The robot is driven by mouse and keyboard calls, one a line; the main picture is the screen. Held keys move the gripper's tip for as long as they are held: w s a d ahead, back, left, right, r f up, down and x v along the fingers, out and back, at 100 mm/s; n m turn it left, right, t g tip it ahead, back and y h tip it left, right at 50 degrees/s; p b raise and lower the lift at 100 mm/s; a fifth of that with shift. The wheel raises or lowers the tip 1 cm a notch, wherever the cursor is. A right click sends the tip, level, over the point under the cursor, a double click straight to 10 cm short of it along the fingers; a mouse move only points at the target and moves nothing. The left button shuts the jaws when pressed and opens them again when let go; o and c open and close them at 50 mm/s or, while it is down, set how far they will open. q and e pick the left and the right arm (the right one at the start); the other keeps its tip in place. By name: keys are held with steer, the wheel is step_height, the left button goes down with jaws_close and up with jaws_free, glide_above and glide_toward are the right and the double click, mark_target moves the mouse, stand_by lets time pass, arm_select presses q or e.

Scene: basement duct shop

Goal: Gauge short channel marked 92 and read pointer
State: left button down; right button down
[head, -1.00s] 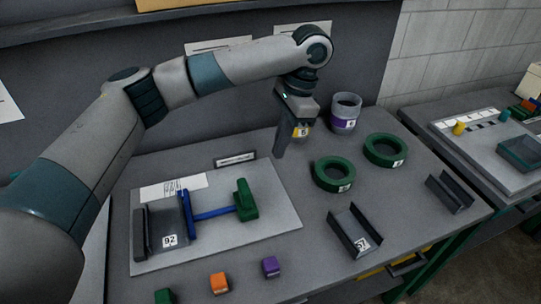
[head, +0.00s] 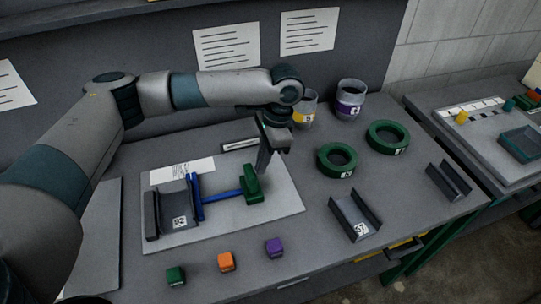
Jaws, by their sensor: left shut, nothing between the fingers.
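The short channel marked 92 (head: 178,212) lies on a pale board (head: 240,227) at the left of the bench. A dark block (head: 151,217) stands at its left side, and a blue upright plate (head: 196,197) stands at its right side. A blue rod (head: 222,197) runs from the plate to a green block (head: 251,184). My left gripper (head: 263,172) is shut and empty, pointing down just behind and above the green block; I cannot tell if it touches. No pointer reading is legible. My right gripper is not in view.
Two green rings (head: 337,160), a channel marked 57 or similar (head: 354,215) and another channel (head: 448,181) lie to the right. Two jars (head: 349,100) stand behind. Green (head: 175,276), orange (head: 226,262) and purple (head: 274,248) cubes line the front.

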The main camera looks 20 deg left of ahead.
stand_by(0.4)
arm_select(q)
steer(key=shift+s+a+r+p, duration=0.15)
steer(key=shift+s+a+p, duration=0.15)
steer(key=shift+a+p, duration=0.25)
steer(key=s+a+p, duration=0.2)
steer(key=a+p, duration=0.1)
steer(key=s+a+p, duration=0.1)
steer(key=shift+s+a+f, duration=0.15)
steer(key=shift+a+f, duration=0.05)
steer(key=shift+a, duration=0.2)
steer(key=shift+p, duration=0.3)
